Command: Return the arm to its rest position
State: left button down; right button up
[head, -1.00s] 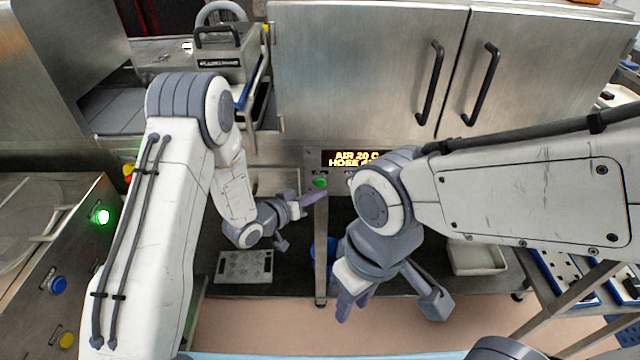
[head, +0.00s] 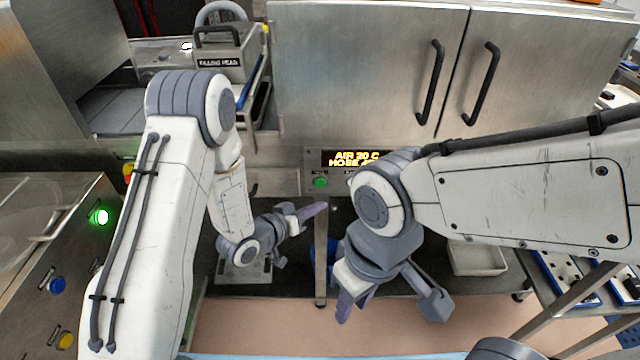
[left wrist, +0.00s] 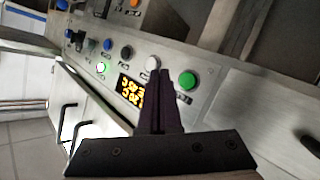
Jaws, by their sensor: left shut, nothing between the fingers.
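My left gripper (head: 322,206) is in the middle of the head view, in front of the steel post below the lit panel. Its dark fingers are together and empty. In the left wrist view the left gripper (left wrist: 160,75) is also shut, its fingertips in front of the button panel and apparently holding nothing. My right gripper (head: 343,318) hangs lower, near the middle of the head view, pointing down. Its fingers are seen from above, and whether they are parted is unclear.
A lit display (head: 355,158) and a green button (head: 320,182) are on the panel behind my left gripper. Steel cabinet doors (head: 370,70) stand behind. A control box (head: 60,270) is at the left, and a white tray (head: 478,259) is at the right. Pinkish floor (head: 270,325) shows in front.

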pick_arm(q)
jog(key=s+a+r+m+g+y, duration=0.1)
jog(key=s+r+g+y, duration=0.2)
jog(key=s, duration=0.7)
jog(key=s+a+r+m+g+y, duration=0.1)
jog(key=s+r+g+y, duration=0.2)
jog(key=s+r, duration=0.3)
jog(key=s+a+r+m+g+y, duration=0.1)
jog(key=s+r+m+g+y, duration=0.1)
jog(key=s, duration=1.2)
notch_tip(320, 180, up, 3)
jog(key=g+y, duration=0.1)
jog(key=g, duration=0.1)
jog(key=shift+a+g, duration=0.3)
jog(key=shift+a, duration=0.1)
jog(key=shift+f, duration=0.1)
